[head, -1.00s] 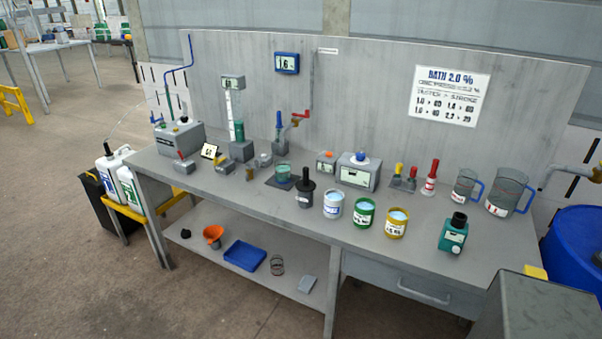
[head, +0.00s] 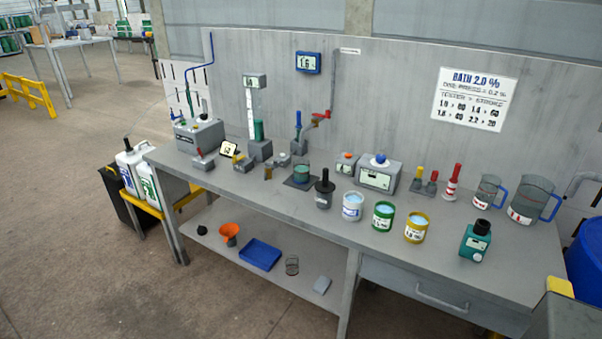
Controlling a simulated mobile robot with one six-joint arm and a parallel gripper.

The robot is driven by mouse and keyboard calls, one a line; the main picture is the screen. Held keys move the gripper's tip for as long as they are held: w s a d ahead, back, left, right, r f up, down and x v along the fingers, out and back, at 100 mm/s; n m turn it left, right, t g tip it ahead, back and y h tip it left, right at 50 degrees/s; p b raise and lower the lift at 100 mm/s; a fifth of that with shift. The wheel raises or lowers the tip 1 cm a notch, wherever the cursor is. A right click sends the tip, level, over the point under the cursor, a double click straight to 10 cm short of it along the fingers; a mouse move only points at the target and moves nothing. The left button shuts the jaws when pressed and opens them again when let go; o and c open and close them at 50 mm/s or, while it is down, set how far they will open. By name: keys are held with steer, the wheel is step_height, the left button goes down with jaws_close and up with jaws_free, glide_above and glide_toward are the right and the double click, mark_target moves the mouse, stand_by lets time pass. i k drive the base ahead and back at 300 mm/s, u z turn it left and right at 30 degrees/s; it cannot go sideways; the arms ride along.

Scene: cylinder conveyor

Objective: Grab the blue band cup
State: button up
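The blue band cup (head: 352,207) stands upright on the grey workbench (head: 290,213), near its front edge. It is whitish with blue marking on its side and pale blue liquid inside. A green cup (head: 383,216) stands just to its right, and a yellow cup (head: 416,229) stands beyond that. A dark grey pot with a black knob (head: 324,196) stands close on its left. Nothing covers the blue band cup. My gripper is not in view.
A teal bottle with a black cap (head: 475,243) and two clear jugs with blue handles (head: 528,203) stand to the right. A grey box device (head: 378,178) stands behind the cups. A lower shelf holds a blue tray (head: 260,255). The floor in front is clear.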

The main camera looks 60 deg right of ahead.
mark_target(301, 171)
steer(key=u, duration=0.05)
steer(key=i, duration=1)
steer(key=z, duration=0.05)
